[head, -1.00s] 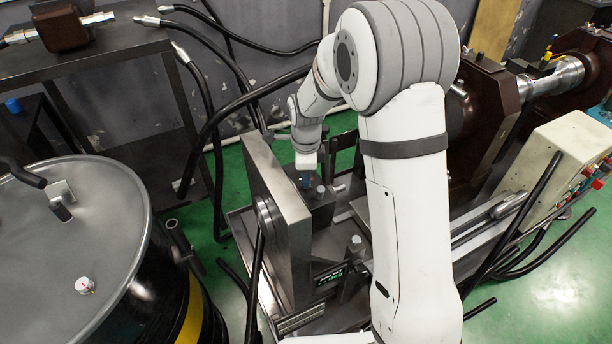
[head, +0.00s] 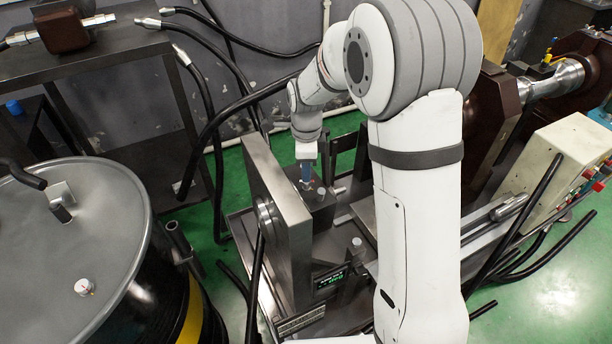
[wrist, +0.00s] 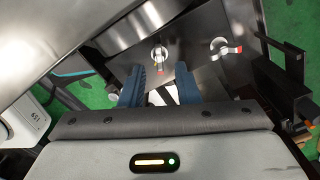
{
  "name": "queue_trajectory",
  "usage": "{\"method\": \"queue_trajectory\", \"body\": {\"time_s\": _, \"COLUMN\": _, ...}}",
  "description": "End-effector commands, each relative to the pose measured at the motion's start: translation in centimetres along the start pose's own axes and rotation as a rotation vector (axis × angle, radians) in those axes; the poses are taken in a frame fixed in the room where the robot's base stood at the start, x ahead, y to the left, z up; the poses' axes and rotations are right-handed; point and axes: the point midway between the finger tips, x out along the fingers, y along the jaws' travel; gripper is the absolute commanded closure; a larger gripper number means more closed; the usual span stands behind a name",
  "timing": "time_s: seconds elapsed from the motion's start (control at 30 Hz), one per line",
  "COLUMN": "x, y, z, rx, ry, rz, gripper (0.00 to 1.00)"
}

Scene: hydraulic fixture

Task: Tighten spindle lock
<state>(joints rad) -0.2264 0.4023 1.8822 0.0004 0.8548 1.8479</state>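My gripper (head: 306,184) points down over the dark metal block beside the upright steel plate (head: 277,215). In the wrist view my gripper (wrist: 160,85) has its two blue fingers apart with nothing between them. A small silver knob with a red mark (wrist: 160,55) sits on the block just ahead of the fingertips, in line with the gap. A second silver knob with a red mark (wrist: 222,47) stands to its right. I cannot tell which knob is the spindle lock. In the head view the fingers partly hide the block top.
A large drum (head: 80,235) stands at left, and a steel table (head: 95,42) with hoses is behind it. A beige control box (head: 560,155) is at right. A small green display (head: 333,280) sits low on the fixture. The steel plate stands close left of my gripper.

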Motion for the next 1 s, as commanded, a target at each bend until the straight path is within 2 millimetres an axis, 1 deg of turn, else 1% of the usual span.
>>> {"method": "queue_trajectory", "body": {"time_s": 0.03, "x": -1.0, "y": 0.0, "z": 0.0, "rx": 0.0, "ry": -0.001, "rz": -0.004, "gripper": 0.71}}
{"method": "queue_trajectory", "body": {"time_s": 0.1, "x": -2.0, "y": 0.0, "z": 0.0, "rx": 0.0, "ry": -0.001, "rz": -0.002, "gripper": 0.71}}
{"method": "queue_trajectory", "body": {"time_s": 0.23, "x": -3.4, "y": 0.0, "z": 0.0, "rx": 0.0, "ry": -0.001, "rz": -0.002, "gripper": 0.71}}
{"method": "queue_trajectory", "body": {"time_s": 0.37, "x": -3.9, "y": 0.0, "z": 0.0, "rx": 0.0, "ry": 0.0, "rz": 0.001, "gripper": 0.71}}
{"method": "queue_trajectory", "body": {"time_s": 0.6, "x": -3.9, "y": 0.0, "z": 0.0, "rx": 0.0, "ry": 0.0, "rz": 0.001, "gripper": 0.71}}
{"method": "queue_trajectory", "body": {"time_s": 0.73, "x": -4.5, "y": 0.5, "z": -0.4, "rx": -0.032, "ry": -0.002, "rz": -0.006, "gripper": 0.71}}
{"method": "queue_trajectory", "body": {"time_s": 0.87, "x": -6.2, "y": 2.2, "z": -1.9, "rx": -0.164, "ry": -0.005, "rz": -0.028, "gripper": 0.71}}
{"method": "queue_trajectory", "body": {"time_s": 0.97, "x": -8.0, "y": 4.5, "z": -3.6, "rx": -0.334, "ry": -0.003, "rz": -0.055, "gripper": 0.71}}
{"method": "queue_trajectory", "body": {"time_s": 1.0, "x": -8.7, "y": 5.6, "z": -4.4, "rx": -0.412, "ry": 0.0, "rz": -0.067, "gripper": 0.71}}
